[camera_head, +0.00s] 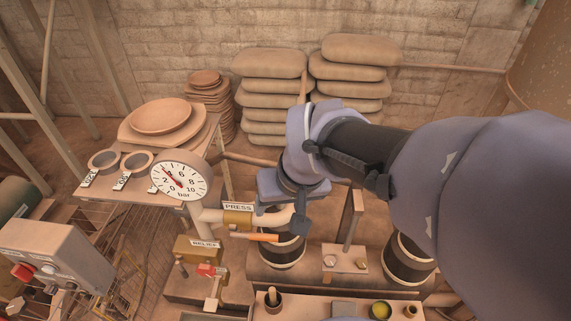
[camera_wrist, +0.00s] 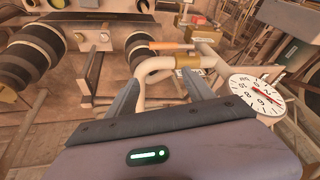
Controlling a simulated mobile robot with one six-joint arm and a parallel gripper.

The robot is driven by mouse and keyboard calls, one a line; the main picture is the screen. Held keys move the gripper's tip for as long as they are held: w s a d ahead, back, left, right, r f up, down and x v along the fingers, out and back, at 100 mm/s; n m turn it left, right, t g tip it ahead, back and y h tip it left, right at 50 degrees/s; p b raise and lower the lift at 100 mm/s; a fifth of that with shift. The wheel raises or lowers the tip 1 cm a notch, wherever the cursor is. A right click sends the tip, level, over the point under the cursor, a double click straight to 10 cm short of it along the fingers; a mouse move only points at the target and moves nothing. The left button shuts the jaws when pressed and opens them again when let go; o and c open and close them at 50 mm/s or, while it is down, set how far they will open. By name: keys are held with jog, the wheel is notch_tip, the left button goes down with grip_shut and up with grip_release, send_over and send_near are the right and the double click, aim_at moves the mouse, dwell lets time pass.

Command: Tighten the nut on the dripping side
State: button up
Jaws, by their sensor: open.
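My gripper (camera_head: 280,216) is open at the pale curved pipe; its two fingers also show in the wrist view (camera_wrist: 163,92), apart, with the pipe (camera_wrist: 150,72) seen between and beyond them. I cannot tell whether they touch it. A brass fitting (camera_head: 238,217) with a PRESS label sits on this pipe, left of my gripper, and shows in the wrist view (camera_wrist: 187,61). An orange-handled bar (camera_head: 256,237) lies just below it. Black banded cylinders (camera_head: 407,262) stand right of the pipe. I see no clear drip, and I cannot tell which part is the nut.
A round bar gauge (camera_head: 180,180) stands left of the pipe. A brass block labelled RELIEF (camera_head: 197,249) with a red-handled valve (camera_head: 208,270) is below. A control box (camera_head: 48,262) is at left.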

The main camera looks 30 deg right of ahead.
jog(key=w+d+f+n+g+p, duration=0.1)
jog(key=w+d+f+n+g, duration=0.1)
jog(key=w+d+f, duration=0.5)
jog(key=n+g+p, duration=0.2)
jog(key=n, duration=0.1)
send_over(330, 261)
notch_tip(330, 261, down, 24)
jog(key=shift+h, duration=0.3)
notch_tip(330, 261, down, 17)
jog(key=b, duration=0.5)
jog(key=shift+c, duration=0.4)
grip_shut()
